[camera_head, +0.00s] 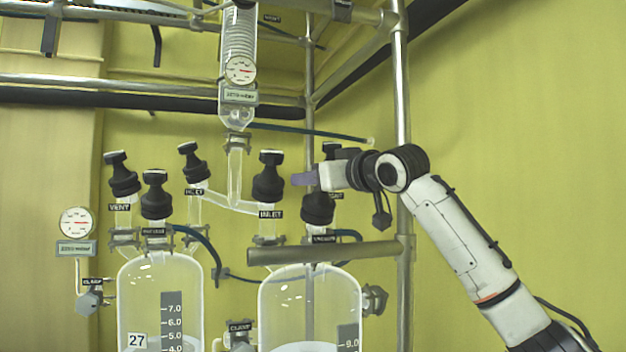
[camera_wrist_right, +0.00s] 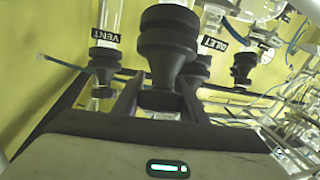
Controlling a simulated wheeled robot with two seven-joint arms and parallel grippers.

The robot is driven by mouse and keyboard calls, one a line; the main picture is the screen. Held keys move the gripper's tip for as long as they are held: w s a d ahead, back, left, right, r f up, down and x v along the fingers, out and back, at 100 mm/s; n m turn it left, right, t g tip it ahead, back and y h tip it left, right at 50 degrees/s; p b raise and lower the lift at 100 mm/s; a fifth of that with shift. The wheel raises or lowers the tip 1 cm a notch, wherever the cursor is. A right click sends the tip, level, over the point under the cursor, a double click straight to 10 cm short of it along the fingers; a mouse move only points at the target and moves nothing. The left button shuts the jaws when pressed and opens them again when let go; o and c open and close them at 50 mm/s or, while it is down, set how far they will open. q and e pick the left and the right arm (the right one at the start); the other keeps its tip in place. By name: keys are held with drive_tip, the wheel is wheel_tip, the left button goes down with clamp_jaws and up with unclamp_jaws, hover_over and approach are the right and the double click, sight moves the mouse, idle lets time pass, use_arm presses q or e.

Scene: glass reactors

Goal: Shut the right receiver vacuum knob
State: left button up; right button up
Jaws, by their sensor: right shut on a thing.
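The right receiver (camera_head: 283,310) is a clear glass vessel at the lower middle of the head view. Its black vacuum knob (camera_head: 318,208) stands on the neck with the VACUUM label, right of the black INLET knob (camera_head: 269,178). My right gripper (camera_head: 304,179) is at the top of the vacuum knob and hides part of it. In the right wrist view the two dark fingers (camera_wrist_right: 160,100) are on either side of the black knob (camera_wrist_right: 168,45), shut on it. The knob's exact turn is hard to tell. My left gripper is not in view.
A metal rail (camera_head: 325,252) crosses in front of the right receiver's necks. A steel post (camera_head: 402,90) stands behind my right arm. The left receiver (camera_head: 150,300) carries several similar black knobs. The yellow wall (camera_head: 530,120) at right is clear.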

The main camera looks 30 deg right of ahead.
drive_tip(key=m+h, duration=0.3)
drive_tip(key=shift+d+b, duration=0.25)
drive_tip(key=shift+b, duration=0.1)
drive_tip(key=shift+s+d+m+g+h, duration=0.1)
drive_tip(key=shift+d+m+g+h, duration=0.1)
drive_tip(key=shift+m+h, duration=0.55)
drive_tip(key=shift+d+m+g+h, duration=0.2)
drive_tip(key=shift+m+h, duration=0.45)
drive_tip(key=shift+h, duration=0.1)
drive_tip(key=o, duration=1.1)
drive_tip(key=shift+c, duration=0.2)
drive_tip(key=b+v, duration=0.2)
drive_tip(key=v, duration=0.8)
drive_tip(key=shift+s, duration=0.25)
drive_tip(key=shift+r, duration=0.1)
